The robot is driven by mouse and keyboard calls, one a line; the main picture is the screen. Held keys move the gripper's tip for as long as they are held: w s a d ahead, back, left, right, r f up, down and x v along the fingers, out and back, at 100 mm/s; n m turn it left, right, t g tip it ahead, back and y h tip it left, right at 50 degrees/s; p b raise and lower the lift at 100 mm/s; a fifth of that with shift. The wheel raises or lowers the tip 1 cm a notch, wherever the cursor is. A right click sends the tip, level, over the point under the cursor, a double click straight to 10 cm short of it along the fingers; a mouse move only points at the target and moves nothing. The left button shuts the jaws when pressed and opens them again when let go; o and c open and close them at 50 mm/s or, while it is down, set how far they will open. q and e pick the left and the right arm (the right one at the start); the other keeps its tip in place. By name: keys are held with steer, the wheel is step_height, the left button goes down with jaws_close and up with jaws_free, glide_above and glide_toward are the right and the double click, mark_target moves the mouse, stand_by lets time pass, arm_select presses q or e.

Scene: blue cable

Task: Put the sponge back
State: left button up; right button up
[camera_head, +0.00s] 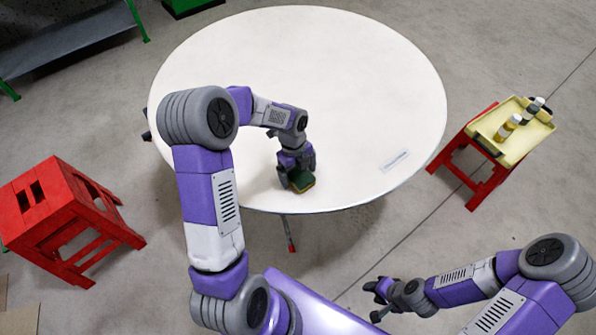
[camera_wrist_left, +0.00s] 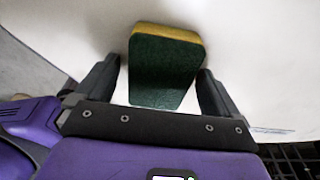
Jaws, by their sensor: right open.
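The sponge (camera_head: 302,181) is a block with a dark green face and a yellow layer. It is at the front edge area of the round white table, at my left gripper. In the left wrist view the sponge (camera_wrist_left: 165,72) lies between the two fingertips of my left gripper (camera_wrist_left: 160,75). The right-hand finger looks close against it, and a narrow gap seems to show at the left-hand finger. Whether the fingers grip it is unclear. My right gripper (camera_head: 378,300) is open and empty, low at the front right, away from the table.
The round white table (camera_head: 350,80) is mostly bare, with a small pale label (camera_head: 396,160) at its right. A red stool (camera_head: 60,215) stands left. A yellow tray (camera_head: 520,150) with bottles (camera_head: 507,127) sits on another red stool (camera_head: 465,165) at the right. A grey shelf (camera_head: 65,45) is back left.

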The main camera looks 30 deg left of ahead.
arm_select(q)
step_height(320, 180, up, 12)
steer(key=a+p, duration=0.1)
steer(key=p, duration=0.3)
steer(key=shift+w+a, duration=0.35)
steer(key=shift+r, duration=0.1)
